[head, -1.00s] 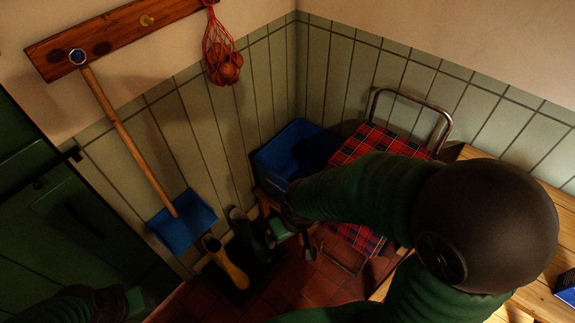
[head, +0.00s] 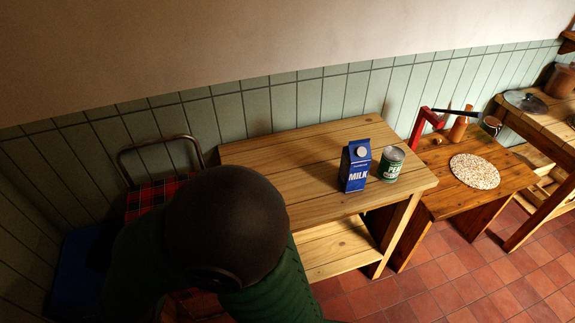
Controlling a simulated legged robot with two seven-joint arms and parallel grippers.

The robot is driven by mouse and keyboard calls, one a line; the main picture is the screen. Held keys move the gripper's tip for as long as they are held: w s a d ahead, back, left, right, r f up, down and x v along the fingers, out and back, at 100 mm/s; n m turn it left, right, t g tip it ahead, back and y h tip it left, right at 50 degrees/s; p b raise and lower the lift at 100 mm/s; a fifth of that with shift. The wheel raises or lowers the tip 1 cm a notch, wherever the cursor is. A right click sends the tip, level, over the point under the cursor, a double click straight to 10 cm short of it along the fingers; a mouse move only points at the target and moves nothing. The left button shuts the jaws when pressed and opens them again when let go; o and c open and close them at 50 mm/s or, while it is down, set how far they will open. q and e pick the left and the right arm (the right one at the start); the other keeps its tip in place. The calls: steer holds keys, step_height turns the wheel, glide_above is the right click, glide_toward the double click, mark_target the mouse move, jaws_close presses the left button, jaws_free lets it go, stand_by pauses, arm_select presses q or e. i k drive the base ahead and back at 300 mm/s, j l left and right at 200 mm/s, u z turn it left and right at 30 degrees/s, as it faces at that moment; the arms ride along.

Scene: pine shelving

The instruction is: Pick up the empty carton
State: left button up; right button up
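A blue milk carton (head: 354,168) with white lettering and a gabled top stands upright on the upper board of the pine shelf unit (head: 290,150), near its right end. A round light cap or spot shows near its top. Whether it is empty cannot be seen. A green-labelled can (head: 391,163) stands just to its right, close beside it. One of my arms, green with a large dark joint, covers the lower left of the head view, apart from the carton. Neither gripper shows.
A low wooden bench (head: 460,199) at right holds a pale speckled round mat (head: 475,171) and a red-framed item (head: 418,128). A tartan trolley (head: 150,198) and blue crate (head: 75,255) stand at left. The shelf top left of the carton is clear.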

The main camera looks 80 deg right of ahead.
mark_target(357, 157)
steer(key=z, duration=3.2)
